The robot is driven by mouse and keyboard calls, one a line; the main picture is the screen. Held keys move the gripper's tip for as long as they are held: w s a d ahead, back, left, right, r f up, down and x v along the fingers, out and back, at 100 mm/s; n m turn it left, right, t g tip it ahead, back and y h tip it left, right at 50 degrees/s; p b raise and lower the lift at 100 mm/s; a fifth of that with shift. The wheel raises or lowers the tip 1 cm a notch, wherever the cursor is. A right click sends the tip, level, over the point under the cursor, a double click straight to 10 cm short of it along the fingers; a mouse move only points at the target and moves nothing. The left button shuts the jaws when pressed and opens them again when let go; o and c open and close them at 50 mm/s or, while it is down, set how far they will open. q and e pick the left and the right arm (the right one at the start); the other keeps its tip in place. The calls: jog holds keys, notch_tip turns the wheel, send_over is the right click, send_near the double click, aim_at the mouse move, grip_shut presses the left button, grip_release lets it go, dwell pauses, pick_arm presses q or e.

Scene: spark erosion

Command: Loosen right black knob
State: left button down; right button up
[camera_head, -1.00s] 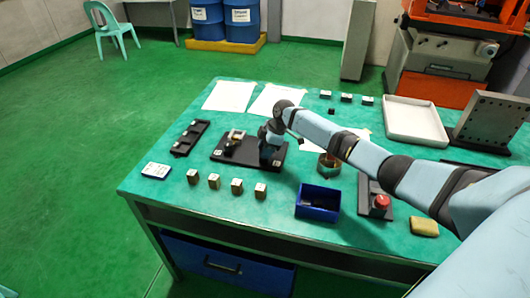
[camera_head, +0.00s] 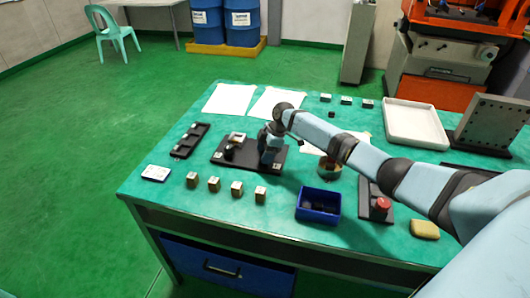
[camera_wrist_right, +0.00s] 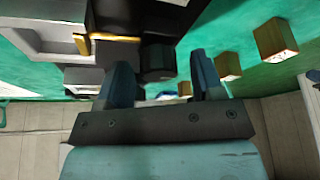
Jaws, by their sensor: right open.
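The fixture sits on a black base plate (camera_head: 219,157) on the green table, with a light metal block (camera_head: 237,137) and dark parts on it. My right gripper (camera_head: 266,160) points down at the plate's right part, beside the block. In the right wrist view a black cylindrical knob (camera_wrist_right: 158,62) shows between the two fingers of the right gripper (camera_wrist_right: 162,72), which is open. I cannot tell whether the fingers touch the knob. The light block (camera_wrist_right: 45,30) and a brass-coloured strip (camera_wrist_right: 108,37) show left of the knob there. In the head view the gripper hides the knob. My left gripper is not in view.
Several small blocks (camera_head: 214,184) stand along the table's front. A blue bin (camera_head: 318,218), a red button on a dark box (camera_head: 381,204) and a yellow sponge (camera_head: 425,229) are at the right. A black tray (camera_head: 190,139) lies left of the plate. A white tray (camera_head: 416,123) stands behind.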

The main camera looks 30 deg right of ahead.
jog(key=shift+r, duration=0.1)
jog(key=v, duration=1.3)
jog(key=shift+r, duration=0.3)
jog(key=shift+d, duration=0.1)
